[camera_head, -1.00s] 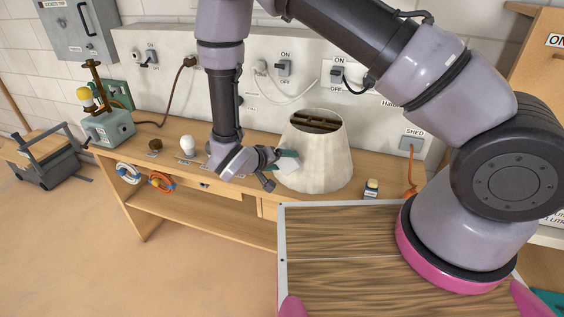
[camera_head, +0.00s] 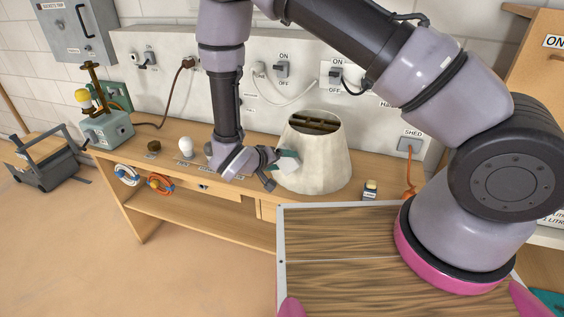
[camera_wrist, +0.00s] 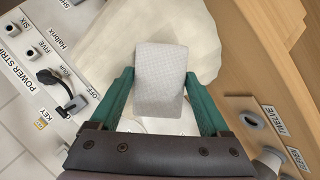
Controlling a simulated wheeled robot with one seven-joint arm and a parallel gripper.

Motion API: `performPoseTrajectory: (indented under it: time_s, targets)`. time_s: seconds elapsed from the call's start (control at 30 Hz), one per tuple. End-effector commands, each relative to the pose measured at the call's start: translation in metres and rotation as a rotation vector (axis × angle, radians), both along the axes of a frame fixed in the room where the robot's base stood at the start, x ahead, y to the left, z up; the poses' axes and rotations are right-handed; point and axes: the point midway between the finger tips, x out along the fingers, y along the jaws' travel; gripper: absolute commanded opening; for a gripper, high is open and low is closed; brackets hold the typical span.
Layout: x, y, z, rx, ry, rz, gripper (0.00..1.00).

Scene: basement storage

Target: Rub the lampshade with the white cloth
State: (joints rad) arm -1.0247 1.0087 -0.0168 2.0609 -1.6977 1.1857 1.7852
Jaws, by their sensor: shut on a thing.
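The cream lampshade (camera_head: 318,160) stands upright on the wooden bench, a cone with an open top and dark slats inside. My gripper (camera_head: 284,162) is at its left side, shut on the white cloth (camera_head: 289,165). In the wrist view the cloth (camera_wrist: 160,80) is a thick white block between the green fingers of my gripper (camera_wrist: 160,95), and the lampshade (camera_wrist: 180,30) lies just beyond it. The cloth looks to be against or very close to the shade; I cannot tell whether they touch.
The bench (camera_head: 240,217) also carries a white bulb (camera_head: 186,146) left of my gripper and a small dark bottle (camera_head: 370,189) to the right of the shade. A wall panel with switches (camera_head: 283,68) and hanging cables stands behind. A wooden board (camera_head: 340,245) is in front.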

Motion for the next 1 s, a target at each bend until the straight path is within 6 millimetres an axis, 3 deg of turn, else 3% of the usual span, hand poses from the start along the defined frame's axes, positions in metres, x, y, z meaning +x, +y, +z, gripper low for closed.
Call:
performPoseTrajectory:
  time_s: [0.77,1.0]
  targets:
    - [0.013,-0.005,-0.004,0.001,-0.001,-0.001,0.36]
    - [0.006,-0.02,-0.004,-0.002,0.001,0.001,0.36]
